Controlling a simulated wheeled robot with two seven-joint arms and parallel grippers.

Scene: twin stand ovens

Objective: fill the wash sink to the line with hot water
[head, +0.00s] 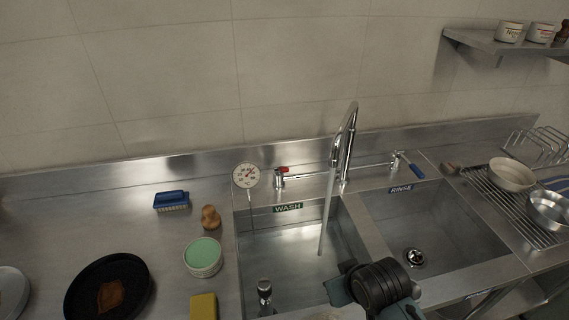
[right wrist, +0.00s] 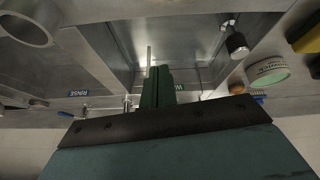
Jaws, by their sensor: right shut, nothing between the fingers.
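The wash sink (head: 275,245), labelled WASH, is the left steel basin. A thin stream of water (head: 326,215) runs into it from the tall curved faucet (head: 347,140). I cannot make out the fill line or water depth. The red-handled tap (head: 282,171) is left of the faucet; the blue-handled tap (head: 408,163) is right. A dial thermometer (head: 246,176) stands at the wash sink's back left corner; its reading is too small to tell. My right gripper (head: 338,290) is shut and empty over the wash sink's front right, also seen in the right wrist view (right wrist: 158,75). My left gripper is out of view.
The rinse sink (head: 420,222) lies to the right, with an open drain (head: 414,257). A metal plug-like fitting (head: 265,291) stands in the wash sink. Left counter holds a brush (head: 171,200), green-topped tub (head: 203,257), yellow sponge (head: 203,307) and dark pan (head: 84,290). Bowls (head: 511,174) sit right.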

